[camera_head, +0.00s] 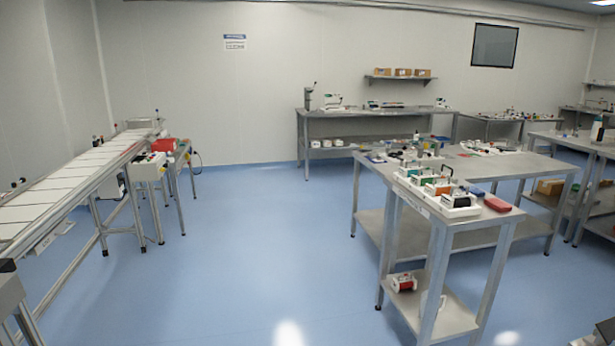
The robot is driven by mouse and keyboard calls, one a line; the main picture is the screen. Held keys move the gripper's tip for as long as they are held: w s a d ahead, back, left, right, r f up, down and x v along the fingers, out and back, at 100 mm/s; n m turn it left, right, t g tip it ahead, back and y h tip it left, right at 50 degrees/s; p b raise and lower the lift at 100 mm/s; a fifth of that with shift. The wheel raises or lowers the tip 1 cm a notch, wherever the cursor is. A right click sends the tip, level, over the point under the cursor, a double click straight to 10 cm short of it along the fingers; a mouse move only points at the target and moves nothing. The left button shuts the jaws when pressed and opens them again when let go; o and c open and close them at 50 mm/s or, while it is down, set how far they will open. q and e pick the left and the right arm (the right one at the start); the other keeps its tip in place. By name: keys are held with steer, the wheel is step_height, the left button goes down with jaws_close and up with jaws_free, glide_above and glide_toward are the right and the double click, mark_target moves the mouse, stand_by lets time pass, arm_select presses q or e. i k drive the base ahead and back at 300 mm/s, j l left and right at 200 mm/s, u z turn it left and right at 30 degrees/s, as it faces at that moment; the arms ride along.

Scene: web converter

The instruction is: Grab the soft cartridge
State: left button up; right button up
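Several small coloured items that may be cartridges stand in white holders on the near steel table (478,236) at the right. They include a teal one (429,190), an orange one (443,190) and a black one (461,200) near the table's front corner. They are too small here to tell which is the soft cartridge. A red and white item (403,282) lies on the table's lower shelf. Neither of my grippers can be made out in the head view.
A long conveyor (60,190) runs along the left, with a small machine stand (150,172) beside it. A steel bench (350,121) stands at the back wall. Red boxes (497,205) lie by the holders. Blue floor (260,240) is clear between conveyor and near table.

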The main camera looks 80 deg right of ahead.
mark_target(433, 190)
steer(key=z, duration=2.45)
steer(key=i+j+z, duration=0.15)
steer(key=i+z, duration=0.15)
steer(key=z, duration=0.2)
steer(key=i+j+z, duration=0.25)
steer(key=z, duration=0.25)
steer(key=i+j+z, duration=0.2)
steer(key=j+z, duration=0.3)
steer(key=i+j, duration=0.15)
steer(key=j, duration=0.2)
